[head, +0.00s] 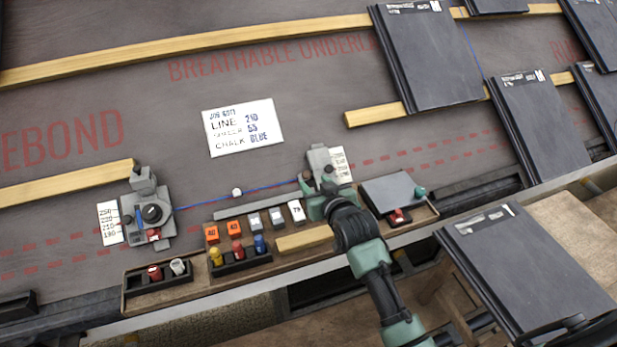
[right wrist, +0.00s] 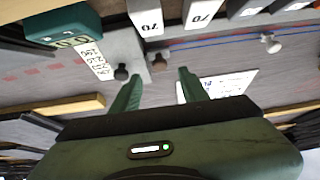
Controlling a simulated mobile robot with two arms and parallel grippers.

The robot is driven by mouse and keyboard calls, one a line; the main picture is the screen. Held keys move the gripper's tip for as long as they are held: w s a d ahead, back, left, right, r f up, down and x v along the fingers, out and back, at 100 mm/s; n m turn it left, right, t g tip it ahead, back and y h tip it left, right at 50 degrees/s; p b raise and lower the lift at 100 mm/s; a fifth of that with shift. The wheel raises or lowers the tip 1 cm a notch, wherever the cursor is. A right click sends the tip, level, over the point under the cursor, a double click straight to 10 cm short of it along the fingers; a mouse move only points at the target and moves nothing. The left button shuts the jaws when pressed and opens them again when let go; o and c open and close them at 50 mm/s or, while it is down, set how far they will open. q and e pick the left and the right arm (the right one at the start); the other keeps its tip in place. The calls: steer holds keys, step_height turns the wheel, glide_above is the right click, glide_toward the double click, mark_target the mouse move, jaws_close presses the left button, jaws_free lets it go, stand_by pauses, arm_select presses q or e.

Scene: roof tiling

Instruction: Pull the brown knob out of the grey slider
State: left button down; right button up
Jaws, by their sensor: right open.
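The grey slider (head: 318,158) stands beside a small white number card (head: 340,163), at the right end of the blue line; in the right wrist view its grey plate (right wrist: 122,45) is at upper left. A small brown knob (right wrist: 159,62) shows at the slider's edge, with a darker knob (right wrist: 121,72) to its left. My right gripper (head: 318,184) is at the slider and hides part of it in the head view. In the right wrist view the gripper (right wrist: 158,75) is open, its fingertips on either side of the brown knob, with gaps visible. My left gripper is not in view.
A wooden tray (head: 128,304) along the roof edge holds coloured chalk pieces and marked blocks (head: 297,211). A grey device (head: 150,218) stands at left. A white note (head: 242,127) lies on the underlay. Dark tiles (head: 428,55) lie at right.

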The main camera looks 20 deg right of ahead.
mark_target(307, 176)
steer(key=b+x, duration=0.1)
steer(key=x, duration=0.3)
steer(key=shift+f, duration=0.1)
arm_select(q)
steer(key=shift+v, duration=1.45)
arm_select(e)
steer(key=shift+w+f, duration=0.2)
steer(key=shift+w, duration=0.35)
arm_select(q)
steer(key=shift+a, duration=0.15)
arm_select(e)
jaws_close()
